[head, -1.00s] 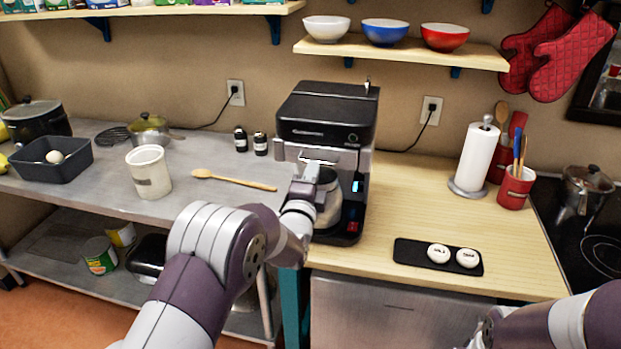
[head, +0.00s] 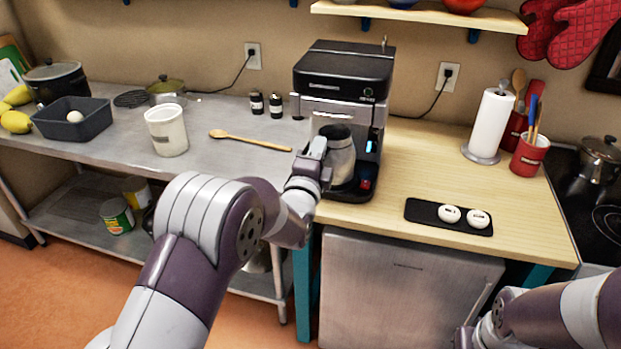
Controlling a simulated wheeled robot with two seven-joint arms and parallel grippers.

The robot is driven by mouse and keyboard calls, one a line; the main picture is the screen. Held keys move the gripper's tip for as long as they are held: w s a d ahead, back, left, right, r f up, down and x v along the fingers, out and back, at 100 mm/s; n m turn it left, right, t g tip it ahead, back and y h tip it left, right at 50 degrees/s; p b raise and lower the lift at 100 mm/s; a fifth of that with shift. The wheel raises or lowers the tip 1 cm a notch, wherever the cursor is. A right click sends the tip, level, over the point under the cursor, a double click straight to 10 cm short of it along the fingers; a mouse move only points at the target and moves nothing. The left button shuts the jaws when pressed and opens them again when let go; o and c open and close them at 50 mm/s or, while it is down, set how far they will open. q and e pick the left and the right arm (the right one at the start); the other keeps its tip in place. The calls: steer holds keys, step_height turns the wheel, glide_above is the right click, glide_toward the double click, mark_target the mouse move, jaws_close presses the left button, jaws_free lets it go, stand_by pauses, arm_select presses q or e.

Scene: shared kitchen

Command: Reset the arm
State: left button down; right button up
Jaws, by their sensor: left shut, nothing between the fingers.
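My left arm reaches up from the bottom of the head view. Its gripper (head: 318,150) is shut and empty in front of the coffee machine (head: 343,75), at the left side of the metal carafe (head: 341,158). Whether it touches the carafe I cannot tell. The carafe stands upright in the machine, partly hidden by my gripper. My right arm comes in at the lower right corner. Its gripper (head: 466,338) is low in front of the counter, cut off by the bottom edge, and its fingers do not show clearly.
A black tray (head: 424,211) with two white round items lies on the wooden counter. A paper towel roll (head: 490,124) and red utensil holder (head: 529,155) stand behind it. A wooden spoon (head: 250,140) and white canister (head: 167,131) are on the metal table at left.

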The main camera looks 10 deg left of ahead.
arm_select(q)
steer(key=s+f+n+g+b, duration=0.1)
steer(key=s+f+n+g, duration=1)
steer(key=s+f, duration=0.45)
steer(key=s+a+f+n+g, duration=0.1)
steer(key=s+a+n+g, duration=0.1)
steer(key=s, duration=0.6)
steer(key=s+a+f+n+g, duration=0.1)
steer(key=s+f+n+g, duration=0.1)
steer(key=s+n+g, duration=0.3)
steer(key=s, duration=0.3)
steer(key=shift+s+a+g+y, duration=0.2)
steer(key=shift+a+g+y, duration=0.15)
steer(key=shift+g+y, duration=0.05)
steer(key=shift+r, duration=0.15)
